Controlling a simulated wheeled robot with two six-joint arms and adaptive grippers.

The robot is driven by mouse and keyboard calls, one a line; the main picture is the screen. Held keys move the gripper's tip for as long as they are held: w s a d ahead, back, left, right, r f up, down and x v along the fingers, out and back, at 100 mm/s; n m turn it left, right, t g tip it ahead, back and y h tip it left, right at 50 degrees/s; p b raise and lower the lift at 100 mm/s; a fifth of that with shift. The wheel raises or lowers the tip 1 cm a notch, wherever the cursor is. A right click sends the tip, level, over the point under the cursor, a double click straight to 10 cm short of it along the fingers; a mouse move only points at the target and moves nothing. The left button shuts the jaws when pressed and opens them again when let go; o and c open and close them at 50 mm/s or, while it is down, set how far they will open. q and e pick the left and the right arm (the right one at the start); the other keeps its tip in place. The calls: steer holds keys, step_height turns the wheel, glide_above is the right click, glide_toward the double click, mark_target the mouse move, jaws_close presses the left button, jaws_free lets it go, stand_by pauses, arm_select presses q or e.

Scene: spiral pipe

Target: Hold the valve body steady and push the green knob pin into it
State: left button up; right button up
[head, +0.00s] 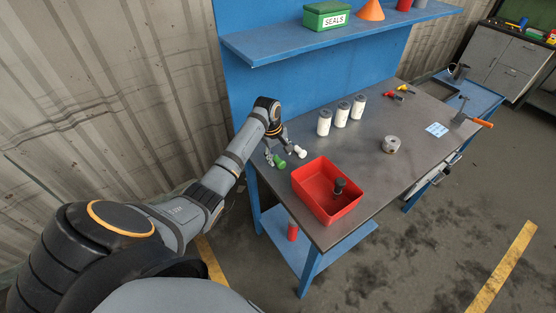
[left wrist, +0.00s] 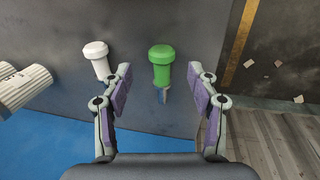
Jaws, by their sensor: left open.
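The green knob pin (head: 279,161) stands near the table's left edge. In the left wrist view it is upright, a green knob on a stem (left wrist: 162,71), with a small blue-grey part at its base. My left gripper (head: 277,151) is open above it. In the left wrist view its fingers (left wrist: 159,82) are spread on either side of the pin, without visible contact. A squat grey round piece (head: 391,145) with a hole, perhaps the valve body, sits mid-table, apart from the gripper. My right gripper is not in view.
A white knob pin (head: 300,151) stands close beside the green one; it also shows in the wrist view (left wrist: 96,57). A red bin (head: 312,205) holds a dark part (head: 339,188). Several white cylinders (head: 341,114) stand behind. The blue back panel (head: 260,105) is close to my left arm.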

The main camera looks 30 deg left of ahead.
mark_target(281, 163)
arm_select(q)
steer(key=f, duration=0.1)
steer(key=d+f+p, duration=0.1)
steer(key=shift+s+f, duration=0.1)
steer(key=shift+f, duration=0.2)
steer(key=shift+w+f, duration=0.2)
steer(key=shift+f, duration=0.55)
steer(key=c, duration=0.7)
jaws_close()
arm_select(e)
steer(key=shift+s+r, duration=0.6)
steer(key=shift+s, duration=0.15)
arm_select(q)
steer(key=shift+r, duration=0.1)
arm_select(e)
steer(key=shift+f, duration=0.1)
